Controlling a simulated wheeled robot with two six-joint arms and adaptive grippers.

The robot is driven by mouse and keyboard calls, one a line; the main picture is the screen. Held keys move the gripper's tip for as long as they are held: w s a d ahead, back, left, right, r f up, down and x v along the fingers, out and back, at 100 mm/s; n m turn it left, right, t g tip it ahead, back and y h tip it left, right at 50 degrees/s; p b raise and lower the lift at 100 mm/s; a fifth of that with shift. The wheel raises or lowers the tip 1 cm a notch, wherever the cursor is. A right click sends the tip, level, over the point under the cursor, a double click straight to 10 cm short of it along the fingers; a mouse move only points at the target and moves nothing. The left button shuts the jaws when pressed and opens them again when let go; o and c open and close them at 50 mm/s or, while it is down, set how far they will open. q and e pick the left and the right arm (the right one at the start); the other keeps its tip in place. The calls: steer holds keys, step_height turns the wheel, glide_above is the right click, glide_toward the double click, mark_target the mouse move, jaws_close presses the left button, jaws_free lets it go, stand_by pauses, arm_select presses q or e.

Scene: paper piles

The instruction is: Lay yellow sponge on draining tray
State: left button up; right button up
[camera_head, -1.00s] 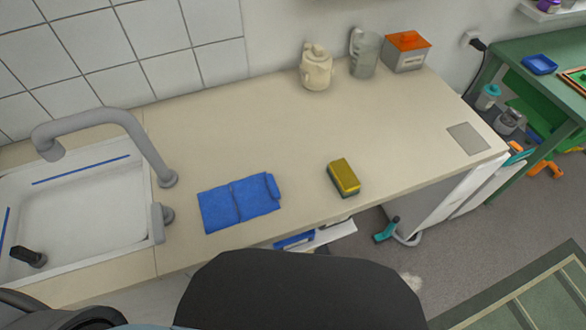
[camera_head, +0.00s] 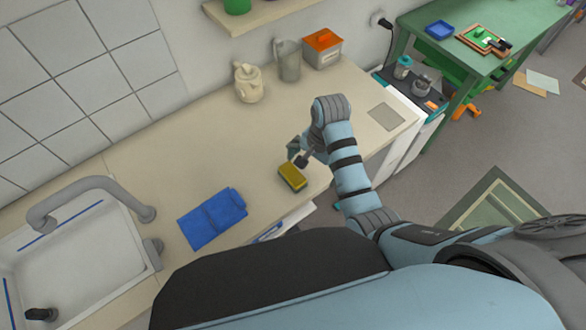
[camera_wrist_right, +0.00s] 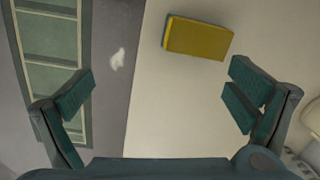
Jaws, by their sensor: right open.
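The yellow sponge (camera_head: 292,177) with a dark underside lies on the beige counter near its front edge. It also shows in the right wrist view (camera_wrist_right: 198,39), beyond the fingertips and toward the right finger. My right gripper (camera_head: 299,154) is above the counter just behind the sponge, apart from it. In the right wrist view its fingers (camera_wrist_right: 158,95) are spread wide with nothing between them. A flat grey square (camera_head: 388,116) lies at the counter's right end; I cannot tell if it is the draining tray. My left gripper is out of view.
A folded blue cloth (camera_head: 213,219) lies left of the sponge, beside the sink (camera_head: 75,262) and its grey tap (camera_head: 92,184). A cream pot (camera_head: 249,82), a glass jug (camera_head: 288,60) and an orange-lidded box (camera_head: 323,48) stand along the wall. The counter's middle is clear.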

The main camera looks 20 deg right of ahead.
step_height(320, 180, up, 6)
steer(key=f+m, duration=0.1)
steer(key=m, duration=0.1)
glide_above(293, 173)
steer(key=d, duration=0.2)
steer(key=a+g, duration=0.1)
steer(key=f+b, duration=0.1)
steer(key=f, duration=0.3)
steer(key=a+f+b, duration=0.1)
steer(key=f, duration=0.3)
steer(key=f+b, duration=0.1)
steer(key=f, duration=0.4)
steer(key=shift+a, duration=0.15)
steer(key=shift+c, duration=0.3)
steer(key=c, duration=1.3)
